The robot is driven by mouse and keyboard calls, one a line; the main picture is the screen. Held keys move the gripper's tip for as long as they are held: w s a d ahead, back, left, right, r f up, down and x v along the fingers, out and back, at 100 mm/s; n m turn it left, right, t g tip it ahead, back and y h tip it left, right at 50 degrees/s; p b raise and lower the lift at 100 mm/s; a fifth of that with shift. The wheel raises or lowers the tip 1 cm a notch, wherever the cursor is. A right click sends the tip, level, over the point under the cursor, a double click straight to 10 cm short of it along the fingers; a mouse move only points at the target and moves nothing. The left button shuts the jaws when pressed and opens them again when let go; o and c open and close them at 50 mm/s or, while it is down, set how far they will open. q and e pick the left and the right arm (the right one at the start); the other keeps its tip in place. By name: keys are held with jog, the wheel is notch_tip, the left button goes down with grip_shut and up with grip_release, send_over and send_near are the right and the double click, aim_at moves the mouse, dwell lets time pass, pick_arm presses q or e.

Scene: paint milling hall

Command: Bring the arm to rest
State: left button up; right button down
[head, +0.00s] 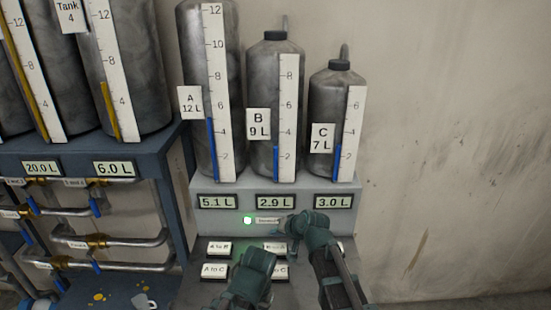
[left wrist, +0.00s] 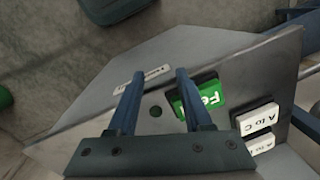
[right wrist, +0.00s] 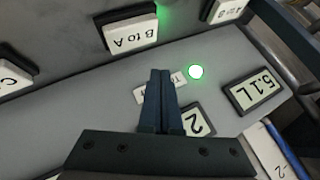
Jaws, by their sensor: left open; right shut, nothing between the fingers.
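My right gripper (head: 287,224) is in front of the console, just below its small displays. In the right wrist view its fingers (right wrist: 160,72) are shut together with nothing between them, over the grey panel near a small label and a lit green lamp (right wrist: 196,72). My left arm shows low in the head view, and its fingertips are hidden there. In the left wrist view the left gripper (left wrist: 160,74) is open and empty over a sloped grey panel, beside a green button (left wrist: 203,98). I cannot tell whether either gripper touches the panel.
The console carries transfer buttons, such as "B to A" (right wrist: 131,34), and displays reading 5.1 L (head: 216,202), 2.9 L (head: 275,202) and 3.0 L (head: 332,202). Tanks A (head: 228,140), B (head: 262,90) and C (head: 325,100) stand above. Piping (head: 120,242) fills the left; bare wall is at right.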

jog(key=s+f+n+g, duration=0.1)
jog(key=s, duration=0.3)
jog(key=s+f+n+g+h, duration=0.1)
jog(key=s+f, duration=0.1)
jog(key=s, duration=0.2)
jog(key=s+f+n+g+h, duration=0.1)
jog(key=s, duration=0.3)
jog(key=shift+s+d+f+g, duration=0.1)
jog(key=shift+s+f+g, duration=0.05)
jog(key=shift+f+g, duration=0.25)
jog(key=s+d+n+g+h, duration=0.1)
jog(key=s+d+g+h, duration=0.1)
jog(key=s, duration=0.4)
jog(key=s+d+f+n+g+h, duration=0.1)
jog(key=s+d+h, duration=0.1)
jog(key=s, duration=0.5)
jog(key=shift+d+f+n+g+h, duration=0.3)
jog(key=shift+d+g, duration=0.1)
jog(key=shift+d, duration=0.35)
dwell(4.3)
